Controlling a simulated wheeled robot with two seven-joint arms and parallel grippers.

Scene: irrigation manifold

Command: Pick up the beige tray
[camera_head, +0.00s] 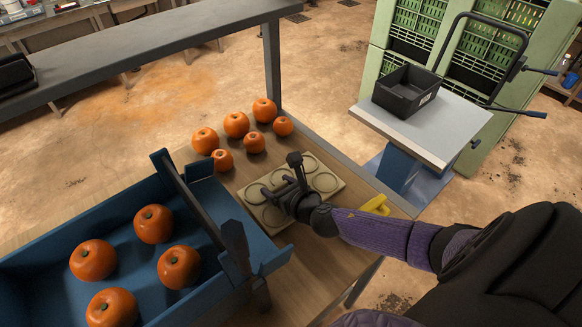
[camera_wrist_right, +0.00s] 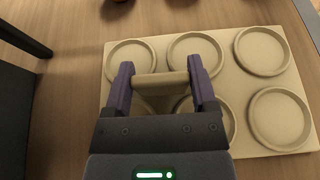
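The beige tray (camera_head: 330,190) lies flat on the wooden table, to the right of the blue crate. It has several round, shallow, empty cups, and it also shows in the right wrist view (camera_wrist_right: 224,88). A raised beige grip (camera_wrist_right: 160,84) stands up from its middle. My right gripper (camera_head: 279,174) is over the tray, and in the wrist view its two purple fingers (camera_wrist_right: 160,75) stand at either end of the grip, seemingly touching it. The gripper hides part of the tray. My left gripper is not in view.
A blue crate (camera_head: 205,195) with several oranges stands on the left. Several loose oranges (camera_head: 236,124) lie behind the tray. A yellow object (camera_head: 375,205) sits at the table's right edge. A black bin (camera_head: 405,91) stands on a cart (camera_head: 440,130) at the back right.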

